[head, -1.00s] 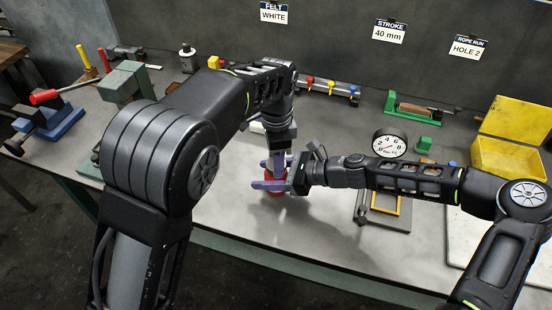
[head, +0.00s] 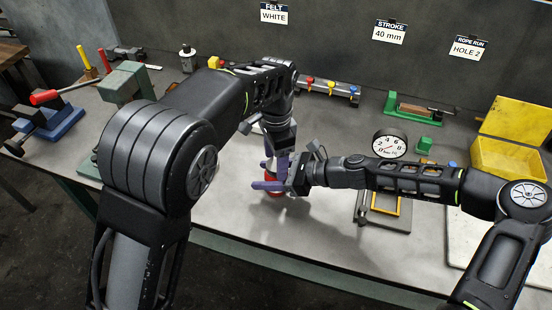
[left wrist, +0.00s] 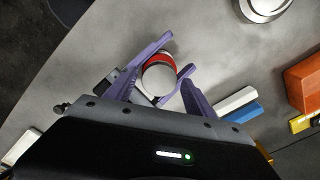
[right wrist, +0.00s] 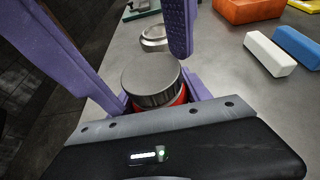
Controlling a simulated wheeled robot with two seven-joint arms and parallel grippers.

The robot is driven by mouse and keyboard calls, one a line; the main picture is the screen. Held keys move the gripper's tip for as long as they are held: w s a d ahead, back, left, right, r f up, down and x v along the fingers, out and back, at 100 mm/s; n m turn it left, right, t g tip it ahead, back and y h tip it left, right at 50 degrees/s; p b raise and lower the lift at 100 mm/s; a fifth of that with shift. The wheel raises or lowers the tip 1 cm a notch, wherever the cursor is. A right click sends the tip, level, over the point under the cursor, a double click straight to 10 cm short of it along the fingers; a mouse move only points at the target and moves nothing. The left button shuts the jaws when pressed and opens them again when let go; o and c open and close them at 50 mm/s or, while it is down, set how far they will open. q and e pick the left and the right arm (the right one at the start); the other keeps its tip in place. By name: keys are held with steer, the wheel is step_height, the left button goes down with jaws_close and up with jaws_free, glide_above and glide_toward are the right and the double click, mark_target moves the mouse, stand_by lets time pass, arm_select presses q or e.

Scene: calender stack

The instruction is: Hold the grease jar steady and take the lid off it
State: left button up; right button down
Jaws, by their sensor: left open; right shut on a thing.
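The grease jar has a red body (head: 274,194) and stands on the bench near the front. Its round metal lid (right wrist: 152,80) sits on top; the lid's top also shows in the left wrist view (left wrist: 160,80), with red around it. My right gripper (head: 267,186) comes in level from the right and is shut on the red body. My left gripper (head: 274,170) points down from above, open, its purple fingers on either side of the lid. Whether those fingers touch the lid is hard to tell.
Near the jar lie a white block (right wrist: 269,53), a blue block (right wrist: 298,46), an orange block (right wrist: 248,9) and a round metal piece (right wrist: 154,38). A dial gauge (head: 389,146) stands to the right. The bench front edge is close to the jar.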

arm_select(q)
steer(key=shift+d+r, duration=0.1)
steer(key=shift+r, duration=2.1)
steer(key=shift+c, duration=0.4)
step_height(320, 180, up, 4)
steer(key=m, duration=0.3)
steer(key=shift+f, duration=0.25)
steer(key=shift+f, duration=0.15)
steer(key=shift+f, duration=3.9)
